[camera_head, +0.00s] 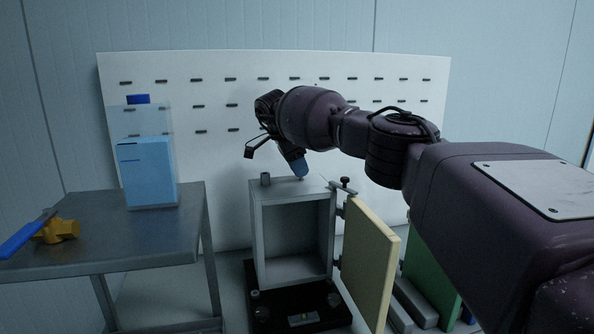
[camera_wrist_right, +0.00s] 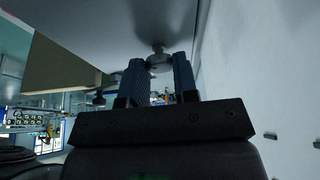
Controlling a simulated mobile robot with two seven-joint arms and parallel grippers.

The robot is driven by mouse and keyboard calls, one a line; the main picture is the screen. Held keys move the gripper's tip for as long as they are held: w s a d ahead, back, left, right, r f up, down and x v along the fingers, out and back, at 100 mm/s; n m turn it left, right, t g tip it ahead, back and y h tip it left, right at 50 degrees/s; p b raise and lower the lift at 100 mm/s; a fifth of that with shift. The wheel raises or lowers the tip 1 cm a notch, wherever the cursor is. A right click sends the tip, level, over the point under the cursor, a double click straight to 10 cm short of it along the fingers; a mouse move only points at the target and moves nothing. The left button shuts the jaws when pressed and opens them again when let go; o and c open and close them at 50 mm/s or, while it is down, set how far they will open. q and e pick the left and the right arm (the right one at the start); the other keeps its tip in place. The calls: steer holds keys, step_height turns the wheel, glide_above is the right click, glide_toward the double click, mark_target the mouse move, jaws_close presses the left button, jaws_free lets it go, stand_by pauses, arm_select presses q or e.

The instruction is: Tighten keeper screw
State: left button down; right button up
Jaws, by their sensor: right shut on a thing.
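A grey open-front box (camera_head: 262,225) stands on a black base, with its cream door (camera_head: 368,262) swung open to the right. My right gripper (camera_head: 302,174) reaches down at the back right of the box top, where the fingertips are small and partly hidden. In the right wrist view, my right gripper (camera_wrist_right: 158,72) is shut on a round metal screw head (camera_wrist_right: 158,59), which I take to be the keeper screw. The screw's stem meets a grey surface. A short round post (camera_head: 265,179) stands on the box top at the left. My left gripper is not in view.
A dark knob (camera_head: 345,182) sits at the door's upper hinge. A metal table (camera_head: 120,248) at left holds a clear blue container (camera_head: 148,170) and a yellow valve-like part (camera_head: 60,231) with a blue handle. A white slotted panel (camera_head: 215,150) stands close behind the box.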

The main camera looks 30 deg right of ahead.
steer(key=m, duration=0.1)
steer(key=m+g+b, duration=0.1)
steer(key=shift+w+f+m, duration=0.2)
steer(key=shift+f+m, duration=0.1)
steer(key=shift+m, duration=0.1)
steer(key=m+g+b, duration=0.1)
steer(key=m, duration=0.1)
steer(key=shift+w+d+m+y+b, duration=0.1)
steer(key=shift+m+y+b, duration=0.25)
steer(key=shift+m+y, duration=0.05)
steer(key=m, duration=0.1)
steer(key=m+y+b, duration=0.1)
steer(key=m, duration=0.1)
steer(key=shift+d+r+g, duration=0.1)
steer(key=shift+r+g, duration=0.1)
steer(key=shift+g, duration=0.2)
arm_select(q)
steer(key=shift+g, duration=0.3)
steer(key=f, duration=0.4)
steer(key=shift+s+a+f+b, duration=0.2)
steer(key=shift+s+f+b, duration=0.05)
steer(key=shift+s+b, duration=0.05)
arm_select(e)
steer(key=shift+m, duration=0.6)
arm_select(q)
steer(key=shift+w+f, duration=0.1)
arm_select(e)
steer(key=shift+r+m+y, duration=0.1)
steer(key=shift+m+y, duration=0.2)
